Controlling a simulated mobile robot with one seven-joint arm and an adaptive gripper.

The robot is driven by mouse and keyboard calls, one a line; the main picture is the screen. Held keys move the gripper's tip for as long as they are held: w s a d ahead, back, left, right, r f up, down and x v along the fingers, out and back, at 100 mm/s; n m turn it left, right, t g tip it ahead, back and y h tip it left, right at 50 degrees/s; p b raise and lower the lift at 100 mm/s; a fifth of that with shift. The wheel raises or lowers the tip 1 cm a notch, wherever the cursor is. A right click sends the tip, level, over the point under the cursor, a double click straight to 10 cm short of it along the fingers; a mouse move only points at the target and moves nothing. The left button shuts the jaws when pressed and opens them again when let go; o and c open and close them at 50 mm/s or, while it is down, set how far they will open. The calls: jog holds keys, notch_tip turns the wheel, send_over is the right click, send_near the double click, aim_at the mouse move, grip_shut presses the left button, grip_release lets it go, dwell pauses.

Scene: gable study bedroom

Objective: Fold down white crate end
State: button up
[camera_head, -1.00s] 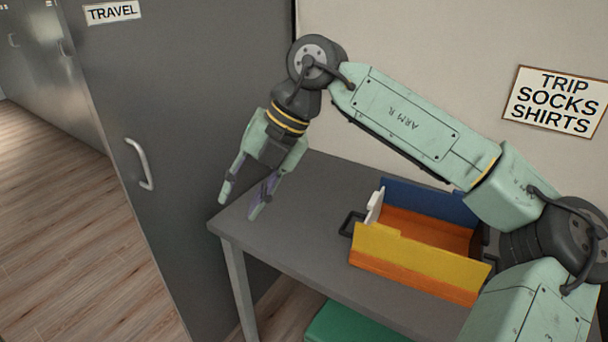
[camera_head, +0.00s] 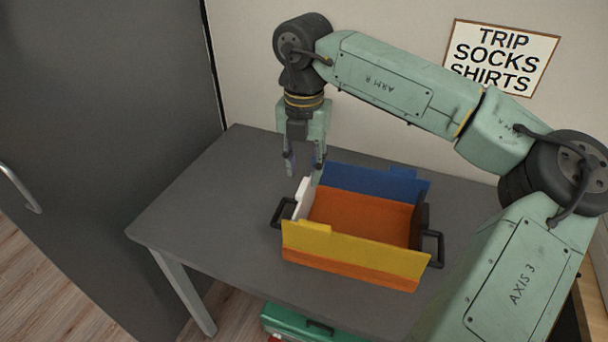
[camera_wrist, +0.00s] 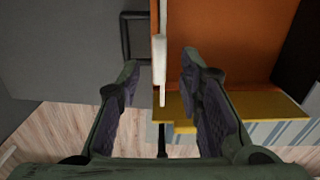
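The crate has an orange floor (camera_head: 360,216), a yellow near side (camera_head: 350,248), a blue far side (camera_head: 365,181) and a dark right end (camera_head: 420,219). Its white end (camera_head: 301,202) stands upright at the left. My gripper (camera_head: 303,176) points down at that end, open and empty. In the wrist view the white end (camera_wrist: 162,82) shows edge-on between the two spread fingers (camera_wrist: 160,72), with a gap on each side. I cannot tell how far the fingertips reach below its top edge.
Black handles stick out at the left (camera_head: 281,213) and right (camera_head: 434,248) of the crate. The grey table (camera_head: 205,205) is clear to the left. A green box (camera_head: 290,322) is below the table. A wall sign (camera_head: 503,57) hangs behind.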

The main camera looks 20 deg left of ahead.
aim_at(304, 184)
jog(key=shift+f, duration=1.75)
jog(key=shift+c, duration=0.5)
grip_shut()
